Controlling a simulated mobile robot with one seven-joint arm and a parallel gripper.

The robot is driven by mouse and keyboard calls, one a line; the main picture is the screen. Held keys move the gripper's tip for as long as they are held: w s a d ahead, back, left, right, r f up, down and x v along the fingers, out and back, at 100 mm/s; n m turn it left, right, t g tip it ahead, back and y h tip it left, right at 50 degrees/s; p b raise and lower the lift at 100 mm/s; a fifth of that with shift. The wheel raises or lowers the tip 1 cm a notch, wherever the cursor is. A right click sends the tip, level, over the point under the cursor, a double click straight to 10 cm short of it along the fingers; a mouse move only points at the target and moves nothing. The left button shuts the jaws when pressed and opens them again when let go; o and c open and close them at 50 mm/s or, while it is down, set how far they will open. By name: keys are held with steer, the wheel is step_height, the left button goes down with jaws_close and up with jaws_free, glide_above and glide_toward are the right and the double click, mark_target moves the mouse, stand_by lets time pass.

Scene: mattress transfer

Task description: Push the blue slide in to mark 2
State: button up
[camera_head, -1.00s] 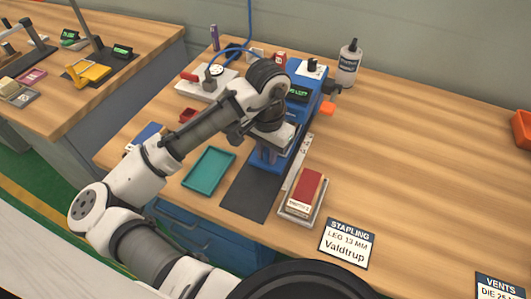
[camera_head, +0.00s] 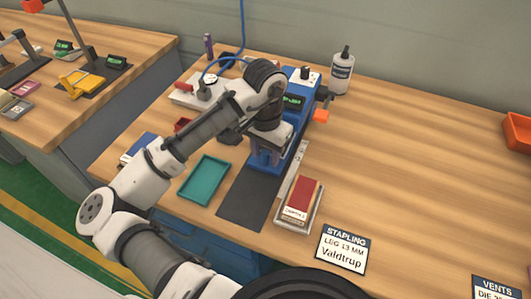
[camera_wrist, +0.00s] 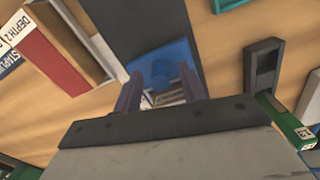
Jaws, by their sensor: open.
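A blue stapling machine (camera_head: 298,110) with a green-lit display stands on the wooden bench. Its blue lower part (camera_head: 262,163) shows beneath my gripper (camera_head: 264,146), at the back end of a dark mat (camera_head: 247,200). In the wrist view a blue part (camera_wrist: 163,62) lies beyond and between the two spread fingers of my gripper (camera_wrist: 158,88). The gripper is open, with nothing clearly held. I cannot tell whether a finger touches the blue part. My wrist covers much of the machine's front, and I cannot make out the slide's marks.
A teal tray (camera_head: 204,181) lies left of the mat. A red-topped block in a small holder (camera_head: 299,202) and a metal strip (camera_head: 294,170) lie right of it. An orange knob (camera_head: 321,116) juts from the machine. A bottle (camera_head: 342,72) stands behind. The bench's right side is mostly clear.

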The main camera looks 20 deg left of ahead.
step_height(320, 180, up, 13)
stand_by(0.3)
steer(key=shift+f, duration=0.1)
stand_by(0.4)
